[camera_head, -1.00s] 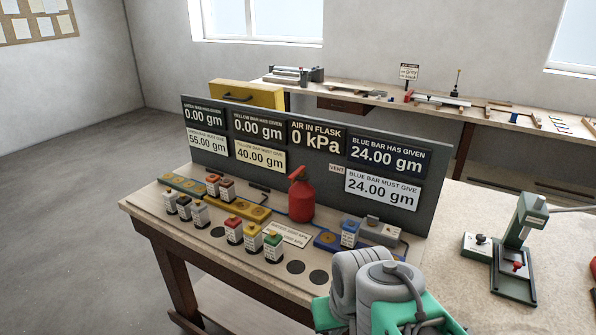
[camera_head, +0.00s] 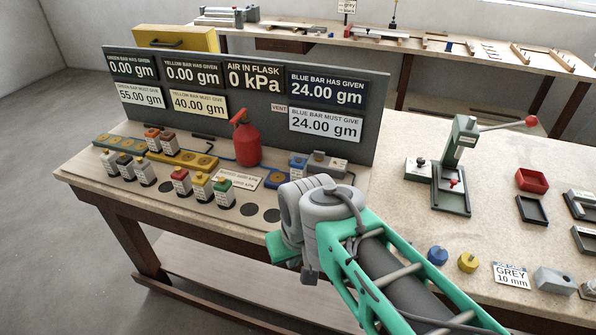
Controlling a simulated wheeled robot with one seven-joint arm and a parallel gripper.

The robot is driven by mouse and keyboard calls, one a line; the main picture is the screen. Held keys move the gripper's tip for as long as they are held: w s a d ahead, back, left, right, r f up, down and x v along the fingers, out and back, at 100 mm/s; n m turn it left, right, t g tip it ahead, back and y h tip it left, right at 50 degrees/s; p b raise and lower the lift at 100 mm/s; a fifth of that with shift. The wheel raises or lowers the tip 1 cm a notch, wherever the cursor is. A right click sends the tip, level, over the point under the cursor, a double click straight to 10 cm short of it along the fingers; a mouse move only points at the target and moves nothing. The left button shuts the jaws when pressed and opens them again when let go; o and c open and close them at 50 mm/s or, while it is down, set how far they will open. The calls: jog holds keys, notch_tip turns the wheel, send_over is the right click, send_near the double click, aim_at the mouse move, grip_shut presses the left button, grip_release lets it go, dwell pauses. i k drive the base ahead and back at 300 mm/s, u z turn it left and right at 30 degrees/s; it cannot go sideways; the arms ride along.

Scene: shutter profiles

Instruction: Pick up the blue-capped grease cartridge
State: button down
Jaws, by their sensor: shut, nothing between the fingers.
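The blue-capped cartridge (camera_head: 298,167) stands upright at the blue bar (camera_head: 272,180), right of the red flask and below the display board. It has a pale label. My arm's grey wrist (camera_head: 320,210) and green link are in the front middle, nearer the camera than the cartridge and below it in the picture. My gripper's fingers are hidden behind the wrist, so they do not show.
Cartridges with red (camera_head: 180,181), yellow (camera_head: 202,186) and green (camera_head: 224,192) caps stand left of my wrist. The red flask (camera_head: 246,140) is behind them. A green lever press (camera_head: 455,165) stands to the right. Bare bench top lies between my arm and the press.

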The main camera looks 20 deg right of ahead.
aim_at(298, 169)
jog(key=u, duration=2.35)
jog(key=i, duration=1.65)
jog(key=z, duration=3.15)
